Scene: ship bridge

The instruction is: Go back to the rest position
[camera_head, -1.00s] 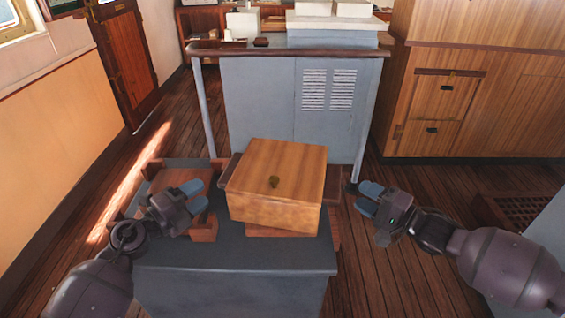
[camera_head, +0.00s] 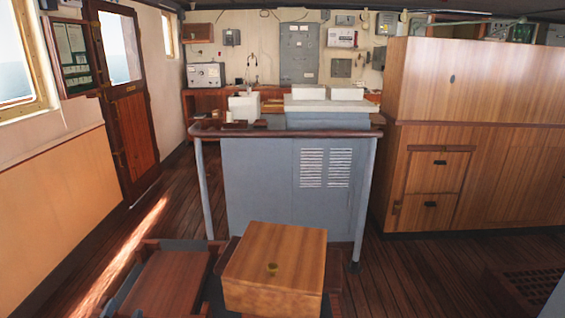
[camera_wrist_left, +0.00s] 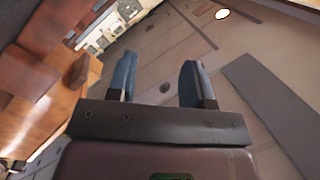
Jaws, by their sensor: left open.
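My left gripper (camera_wrist_left: 157,78) shows in the left wrist view, with its two blue-tipped fingers apart and nothing between them. Behind the fingers is a pale panelled surface, which looks like the ceiling, and the gripper touches nothing that I can see. In the head view neither of my grippers shows. My right gripper is out of view.
A grey console (camera_head: 255,190) with a dark wooden rail stands behind the box. A lower wooden surface (camera_head: 165,282) lies left of the box. Wooden cabinets (camera_head: 435,190) stand at the right. Plank floor (camera_head: 400,270) is clear between box and cabinets.

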